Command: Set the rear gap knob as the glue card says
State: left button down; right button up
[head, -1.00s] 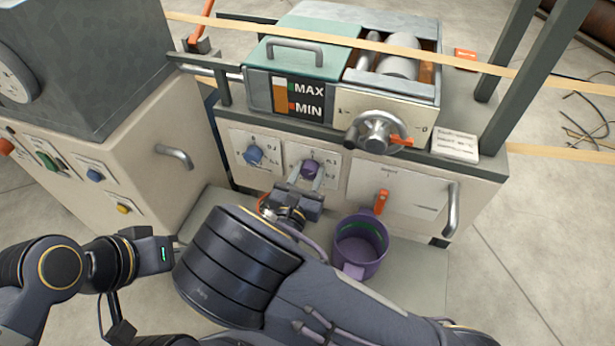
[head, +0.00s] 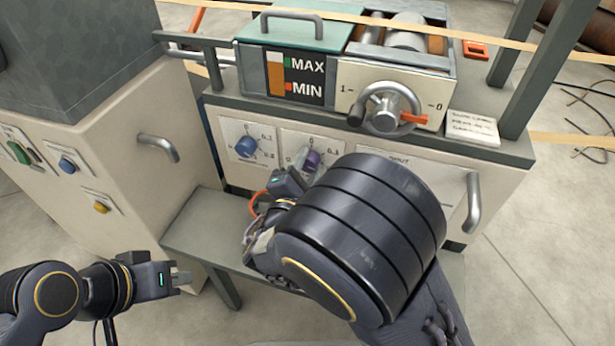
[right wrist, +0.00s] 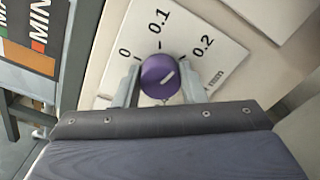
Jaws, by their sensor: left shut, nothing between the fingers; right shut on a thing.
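The purple knob (head: 312,159) is on the front panel, right of a blue knob (head: 247,146). My right gripper (head: 298,176) is shut on the purple knob, and the forearm comes up from below right. In the right wrist view the purple knob (right wrist: 160,76) sits between the fingers (right wrist: 160,84) on a plate marked 0, 0.1 and 0.2 mm. My left gripper (head: 180,278) is shut and empty, away from the panel at lower left.
A glue box with a MAX/MIN gauge (head: 295,78) and a metal handwheel (head: 385,108) with an orange pointer stands above the panel. A grey handle (head: 473,203) sticks out at right. A cabinet with buttons stands left. Paper strips cross the top.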

jog(key=shift+f+m+b, duration=0.2)
jog(key=shift+m+b, duration=1.5)
jog(key=shift+b, duration=0.4)
jog(key=o, duration=1)
jog(key=shift+r, duration=0.1)
jog(key=shift+s, duration=0.1)
jog(key=p+v, duration=0.2)
jog(key=v, duration=0.5)
jog(key=shift+s, duration=0.3)
jog(key=shift+a, duration=0.15)
